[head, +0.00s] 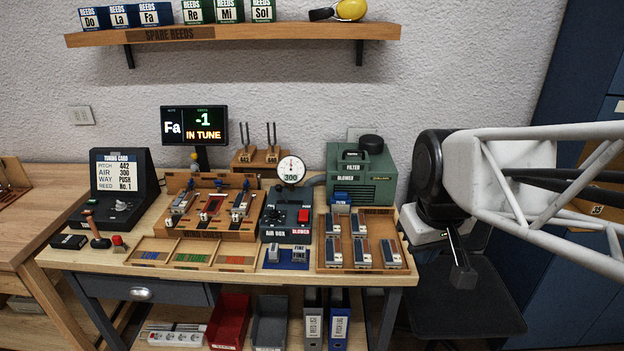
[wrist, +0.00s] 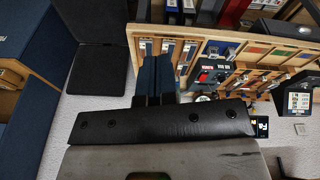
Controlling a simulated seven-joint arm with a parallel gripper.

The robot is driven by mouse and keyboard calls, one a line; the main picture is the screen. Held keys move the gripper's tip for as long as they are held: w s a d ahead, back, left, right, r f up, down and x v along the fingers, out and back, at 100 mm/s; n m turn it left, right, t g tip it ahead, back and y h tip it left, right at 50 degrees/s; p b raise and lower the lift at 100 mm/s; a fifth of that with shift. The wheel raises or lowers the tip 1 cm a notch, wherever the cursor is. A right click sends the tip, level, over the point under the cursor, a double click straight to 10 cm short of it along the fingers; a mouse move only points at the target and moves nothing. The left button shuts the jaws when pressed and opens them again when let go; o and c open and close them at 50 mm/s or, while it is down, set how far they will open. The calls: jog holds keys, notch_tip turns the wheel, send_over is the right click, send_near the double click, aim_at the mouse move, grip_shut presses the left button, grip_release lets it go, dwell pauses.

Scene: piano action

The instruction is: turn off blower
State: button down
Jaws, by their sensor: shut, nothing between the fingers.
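The green blower box (head: 378,187), labelled FILTER BLOWER, stands at the back right of the bench. The dark air box (head: 284,222) stands left of it, with a red switch (head: 303,216) above the word BLOWER. The red switch also shows in the wrist view (wrist: 203,77); its on or off position is too small to tell. A round gauge (head: 291,169) above the air box shows 300. My gripper (head: 463,272) is shut and empty, pointing down off the bench's right end, well apart from the switch. Its fingers also show in the wrist view (wrist: 156,75).
A wooden tray (head: 371,264) of metal reed parts lies between the air box and my gripper. A display (head: 195,126) reads Fa, -1, IN TUNE. A tuning card stand (head: 122,190) is at left. A dark chair (head: 467,305) stands below my gripper.

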jog(key=w+a+r+n, duration=0.1)
jog(key=w+a+n, duration=0.1)
jog(key=w, duration=0.5)
jog(key=w+a+n, duration=0.3)
jog(key=w, duration=0.3)
jog(key=n+g, duration=0.1)
jog(key=n, duration=0.9)
send_over(304, 212)
jog(key=s, duration=0.2)
notch_tip(304, 212, down, 9)
jog(key=shift+r, duration=0.15)
jog(key=f, duration=0.4)
jog(key=w+f, duration=0.1)
jog(key=f, duration=0.9)
jog(key=shift+w, duration=0.35)
